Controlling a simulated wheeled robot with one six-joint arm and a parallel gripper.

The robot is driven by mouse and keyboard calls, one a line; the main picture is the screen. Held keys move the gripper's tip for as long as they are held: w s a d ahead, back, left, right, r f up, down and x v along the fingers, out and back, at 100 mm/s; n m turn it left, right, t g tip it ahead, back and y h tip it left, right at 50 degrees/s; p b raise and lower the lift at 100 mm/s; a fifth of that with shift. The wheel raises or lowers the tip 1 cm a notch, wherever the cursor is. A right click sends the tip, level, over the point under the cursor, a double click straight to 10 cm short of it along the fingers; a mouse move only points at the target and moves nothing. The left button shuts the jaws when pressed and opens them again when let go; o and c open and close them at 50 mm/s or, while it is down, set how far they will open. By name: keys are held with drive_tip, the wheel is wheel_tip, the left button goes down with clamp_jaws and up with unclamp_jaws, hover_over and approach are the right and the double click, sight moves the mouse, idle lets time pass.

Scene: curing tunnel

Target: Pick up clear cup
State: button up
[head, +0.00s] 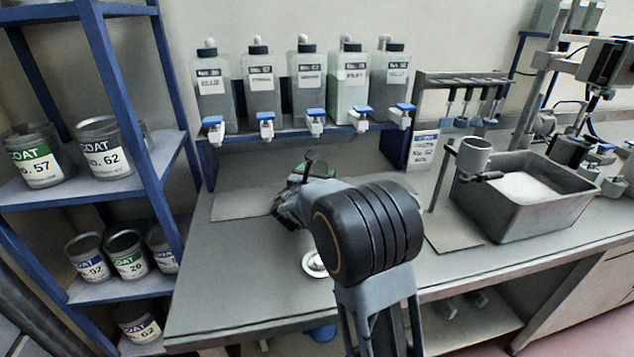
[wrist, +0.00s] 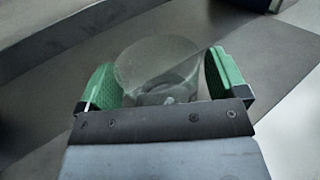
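The clear cup (wrist: 160,65) shows in the wrist view as a see-through round shape between the two green finger pads of my gripper (wrist: 162,82). The left pad stands close beside the cup's left side, and the right pad is near its right side. I cannot tell whether either pad touches it. In the head view my arm and gripper (head: 292,205) reach over the workbench (head: 250,285), and the cup is hidden there behind my arm. The cup's base is partly hidden by my gripper's dark body.
Several bottles with blue-handled taps (head: 312,85) stand on a shelf above the bench. A grey basin (head: 520,225) is at the right. A rack with paint cans (head: 105,148) stands at the left. A white round item (head: 315,264) lies near my arm. The bench's front left is clear.

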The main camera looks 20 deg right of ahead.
drive_tip(key=c, duration=0.9)
drive_tip(key=shift+r, duration=0.2)
